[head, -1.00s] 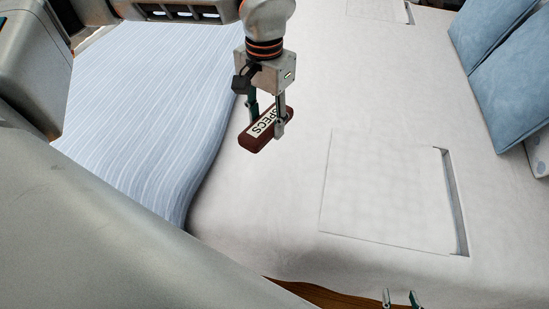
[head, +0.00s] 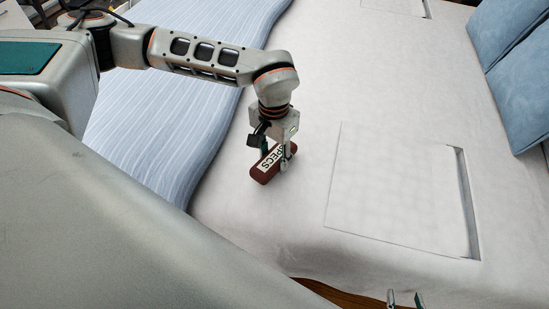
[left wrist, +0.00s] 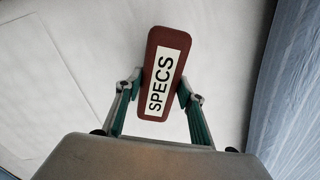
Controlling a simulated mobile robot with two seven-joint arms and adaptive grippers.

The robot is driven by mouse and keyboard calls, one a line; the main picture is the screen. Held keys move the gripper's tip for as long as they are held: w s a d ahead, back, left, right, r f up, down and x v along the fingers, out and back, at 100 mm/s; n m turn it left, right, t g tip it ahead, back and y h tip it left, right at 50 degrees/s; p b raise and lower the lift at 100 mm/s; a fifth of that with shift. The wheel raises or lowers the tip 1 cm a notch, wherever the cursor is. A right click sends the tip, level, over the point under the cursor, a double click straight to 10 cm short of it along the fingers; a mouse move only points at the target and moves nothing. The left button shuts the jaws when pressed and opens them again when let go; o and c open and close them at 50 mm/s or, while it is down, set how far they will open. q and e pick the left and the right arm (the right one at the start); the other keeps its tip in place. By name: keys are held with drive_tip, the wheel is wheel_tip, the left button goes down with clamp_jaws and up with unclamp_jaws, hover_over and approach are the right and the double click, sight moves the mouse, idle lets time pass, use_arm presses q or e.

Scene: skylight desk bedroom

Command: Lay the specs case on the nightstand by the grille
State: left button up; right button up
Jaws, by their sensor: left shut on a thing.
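The specs case (head: 262,174) is a dark red, rounded oblong with a white label reading SPECS. My left gripper (head: 275,160) is shut on it across its sides and holds it over the white bed sheet. In the left wrist view the case (left wrist: 152,112) sits between the two fingers of the left gripper (left wrist: 162,91), its label facing the camera. My right gripper (head: 405,299) shows only as two fingertips, apart and empty, at the bottom edge of the head view. I see neither the nightstand nor the grille.
The bed's white sheet (head: 285,225) fills the middle, with a square raised panel (head: 395,195) on the right. A blue striped cover (head: 165,125) lies on the left. Blue pillows (head: 515,80) stand at the right. A wooden edge (head: 345,297) shows at the bottom.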

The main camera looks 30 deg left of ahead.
use_arm(q)
drive_tip(key=shift+f, duration=0.55)
drive_tip(key=shift+f, duration=0.1)
drive_tip(key=o, duration=1.1)
